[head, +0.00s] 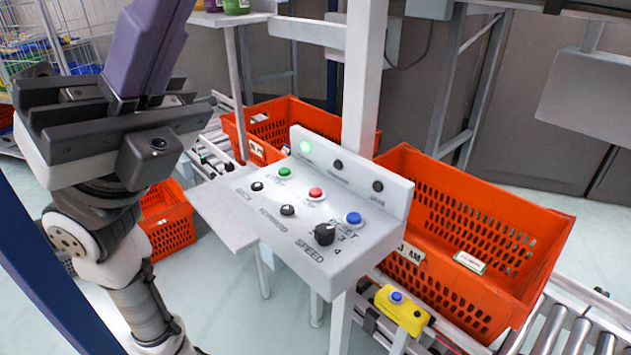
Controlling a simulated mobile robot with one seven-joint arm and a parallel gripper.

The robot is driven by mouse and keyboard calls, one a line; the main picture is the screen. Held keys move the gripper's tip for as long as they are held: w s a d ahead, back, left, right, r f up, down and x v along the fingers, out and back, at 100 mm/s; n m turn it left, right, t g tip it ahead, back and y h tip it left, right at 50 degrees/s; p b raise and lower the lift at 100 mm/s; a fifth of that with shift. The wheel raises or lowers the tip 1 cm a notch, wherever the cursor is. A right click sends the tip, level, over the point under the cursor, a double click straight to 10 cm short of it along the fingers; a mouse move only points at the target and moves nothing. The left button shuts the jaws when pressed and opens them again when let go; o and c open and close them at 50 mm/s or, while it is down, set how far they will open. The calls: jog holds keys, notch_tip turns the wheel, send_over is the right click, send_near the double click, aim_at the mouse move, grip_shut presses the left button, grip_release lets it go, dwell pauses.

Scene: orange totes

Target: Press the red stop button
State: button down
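The red stop button (316,193) sits on the sloped top of a white control panel (345,262), between a green button (285,172) and a blue button (354,218). Nothing covers it. My gripper (160,22) is at the upper left, well apart from the panel. Its purple fingers point up, lie close together and look shut, with nothing seen between them. The finger ends run to the top edge of the picture.
Black buttons and a speed knob (325,234) share the panel; a green lamp (306,147) glows on its back plate. A white post (362,80) rises behind. Orange totes (480,225) stand on roller conveyors around it. A yellow button box (403,310) sits below right.

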jog(key=w+d+f+n+t+y+p, duration=0.1)
jog(key=w+d+f+n+t+y, duration=0.2)
jog(key=w+d+n+t+y, duration=0.45)
jog(key=w+d+f+n+t+y+p, duration=0.25)
jog(key=w+d+f+n+t, duration=0.2)
jog(key=w+d, duration=0.4)
jog(key=w+a+f+n+t+y, duration=0.1)
jog(key=w+a+f+n+y, duration=0.2)
jog(key=w+f+y, duration=0.3)
jog(key=w+a+f+n+t+y+p, duration=0.1)
jog(key=w+a+f+n+y, duration=0.2)
jog(key=w+a+f+y, duration=0.2)
jog(key=w+f+y, duration=0.1)
jog(key=w+f, duration=0.1)
jog(key=w, duration=0.1)
jog(key=shift+a+f, duration=0.15)
jog(key=shift+f, duration=0.2)
jog(key=shift+w, duration=0.1)
jog(key=b, duration=0.4)
send_over(313, 195)
notch_tip(313, 195, down, 8)
jog(key=shift+r, duration=0.15)
jog(key=shift+f+b, duration=0.55)
jog(key=shift+b, duration=0.1)
